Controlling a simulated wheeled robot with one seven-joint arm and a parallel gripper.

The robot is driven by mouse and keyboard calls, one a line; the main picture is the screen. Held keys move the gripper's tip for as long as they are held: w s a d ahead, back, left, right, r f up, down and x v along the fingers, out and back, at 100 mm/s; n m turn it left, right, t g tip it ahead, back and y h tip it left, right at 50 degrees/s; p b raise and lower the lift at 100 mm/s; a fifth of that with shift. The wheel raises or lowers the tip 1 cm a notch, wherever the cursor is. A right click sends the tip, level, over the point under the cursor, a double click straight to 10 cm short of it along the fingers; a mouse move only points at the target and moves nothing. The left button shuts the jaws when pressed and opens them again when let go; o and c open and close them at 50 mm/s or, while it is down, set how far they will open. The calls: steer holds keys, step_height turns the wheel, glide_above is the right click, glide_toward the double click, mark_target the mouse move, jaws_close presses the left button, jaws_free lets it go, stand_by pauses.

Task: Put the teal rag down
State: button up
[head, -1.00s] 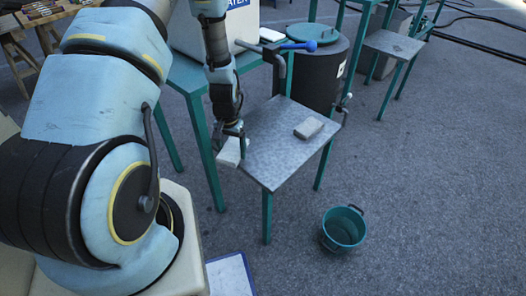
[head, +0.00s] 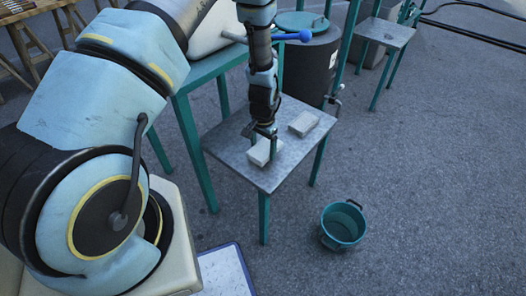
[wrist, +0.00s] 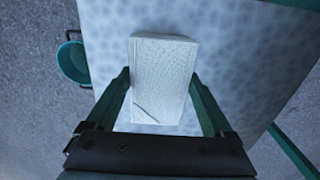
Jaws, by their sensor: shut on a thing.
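My gripper (head: 263,142) points down over the small grey metal-topped table (head: 235,135). Its two teal fingers are closed on opposite sides of a pale, block-shaped folded rag (head: 258,156). The rag looks whitish with at most a faint green tint, not clearly teal. In the wrist view the rag (wrist: 163,60) has a finely ribbed surface and a short dark line near its lower left corner. It is over the table top; I cannot tell whether it touches it. A second similar pale block (head: 303,123) lies on the table just behind and to the right.
A teal bucket (head: 343,225) stands on the asphalt right of the table. A dark drum with a teal lid (head: 305,50) is behind. A blue-tipped lever (head: 304,36) is at the back edge. The table's front and left are bare.

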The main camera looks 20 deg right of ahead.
steer(key=shift+f, duration=0.95)
steer(key=shift+f, duration=0.15)
steer(key=o, duration=1.5)
